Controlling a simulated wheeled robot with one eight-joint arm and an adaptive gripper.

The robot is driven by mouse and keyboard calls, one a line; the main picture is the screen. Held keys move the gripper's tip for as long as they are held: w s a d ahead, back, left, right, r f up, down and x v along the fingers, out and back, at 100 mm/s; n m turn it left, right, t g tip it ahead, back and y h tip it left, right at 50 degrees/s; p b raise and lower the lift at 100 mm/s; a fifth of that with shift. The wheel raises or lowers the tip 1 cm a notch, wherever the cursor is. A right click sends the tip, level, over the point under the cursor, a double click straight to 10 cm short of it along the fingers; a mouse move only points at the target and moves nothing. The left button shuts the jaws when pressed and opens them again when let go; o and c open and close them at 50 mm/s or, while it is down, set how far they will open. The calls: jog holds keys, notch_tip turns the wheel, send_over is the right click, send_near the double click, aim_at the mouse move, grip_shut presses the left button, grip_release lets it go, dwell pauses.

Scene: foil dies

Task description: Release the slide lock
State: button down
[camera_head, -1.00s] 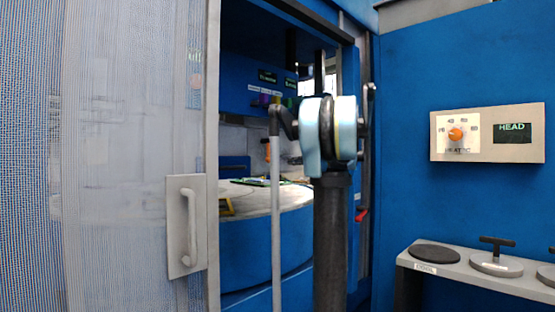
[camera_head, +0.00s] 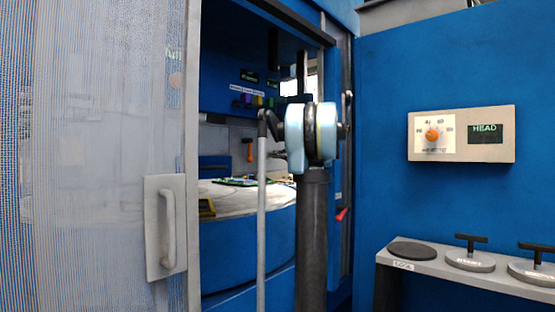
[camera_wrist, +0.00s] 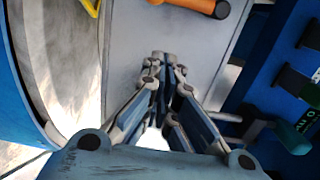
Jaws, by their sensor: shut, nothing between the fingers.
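My gripper (camera_wrist: 164,62) is shut and empty in the wrist view, its fingertips together in front of a grey panel (camera_wrist: 130,25). An orange handle (camera_wrist: 203,6) shows at the top edge of that view, beyond the fingertips and apart from them. An orange-handled part (camera_head: 249,150) also hangs on the grey back panel inside the machine in the head view. I cannot tell for certain which part is the slide lock. My arm stands before the opening in the head view and hides my gripper there.
A mesh door (camera_head: 95,150) with a grey handle (camera_head: 167,228) stands at left. A round table (camera_head: 250,240) carries a green board (camera_head: 240,181) inside. A red lever (camera_head: 342,214) is on the right frame. Dark labelled blocks (camera_wrist: 299,83) line the wrist view's right side.

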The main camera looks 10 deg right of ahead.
jog(key=w+a, duration=0.2)
jog(key=a, duration=0.5)
jog(key=shift+w, duration=0.35)
jog(key=shift+a, duration=0.1)
jog(key=shift+a, duration=0.15)
jog(key=shift+a, duration=0.1)
jog(key=shift+s+f+m, duration=0.1)
jog(key=shift+m, duration=0.2)
